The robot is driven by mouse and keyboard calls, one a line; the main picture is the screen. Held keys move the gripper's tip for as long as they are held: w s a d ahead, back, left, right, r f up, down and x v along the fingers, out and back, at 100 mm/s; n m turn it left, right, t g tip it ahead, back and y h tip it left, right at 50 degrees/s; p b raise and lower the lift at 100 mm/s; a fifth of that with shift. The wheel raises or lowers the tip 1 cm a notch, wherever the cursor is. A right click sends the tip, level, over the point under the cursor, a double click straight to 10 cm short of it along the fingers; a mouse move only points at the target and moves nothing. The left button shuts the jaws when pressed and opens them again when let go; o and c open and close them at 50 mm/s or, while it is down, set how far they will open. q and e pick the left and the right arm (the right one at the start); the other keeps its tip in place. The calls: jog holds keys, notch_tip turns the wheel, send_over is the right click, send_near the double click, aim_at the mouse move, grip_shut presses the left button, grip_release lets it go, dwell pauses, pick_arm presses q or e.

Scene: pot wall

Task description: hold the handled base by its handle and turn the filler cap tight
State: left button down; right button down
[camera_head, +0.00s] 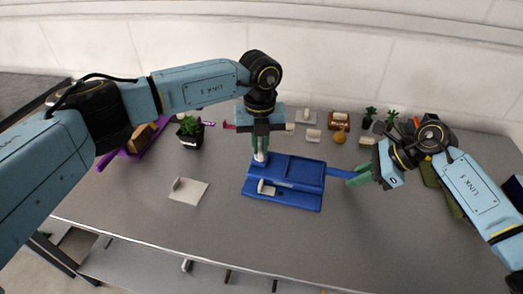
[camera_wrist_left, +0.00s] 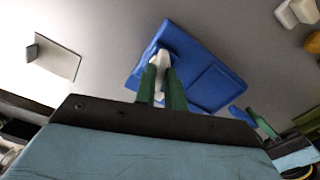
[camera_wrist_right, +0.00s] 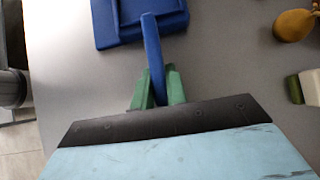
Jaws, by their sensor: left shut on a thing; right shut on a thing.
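The handled base (camera_head: 300,171) is a blue block with a raised rear part, lying on the grey table. Its blue handle (camera_head: 340,173) sticks out to the right. My right gripper (camera_head: 358,178) is shut on the handle, which also shows between the green fingers in the right wrist view (camera_wrist_right: 153,50). The white filler cap (camera_head: 261,157) is at the base's left rear end. My left gripper (camera_head: 260,150) points down and is shut on the cap, seen between its fingers in the left wrist view (camera_wrist_left: 160,60). Whether the cap is seated is hidden by the fingers.
A white plate with an upright tab (camera_head: 188,190) lies left of the base. A potted plant (camera_head: 189,130) and a purple tray (camera_head: 130,150) stand at the left rear. Small blocks, a yellow pear-shaped thing (camera_head: 340,136) and plants line the back by the wall. The front table is clear.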

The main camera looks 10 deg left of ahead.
aim_at(260, 149)
pick_arm(q)
jog(key=shift+d, duration=0.15)
jog(key=m, duration=0.4)
jog(key=shift+m, duration=0.3)
jog(key=c, duration=1.6)
grip_release()
jog(key=shift+c, duration=0.2)
jog(key=shift+r, duration=0.15)
jog(key=shift+r, duration=2.35)
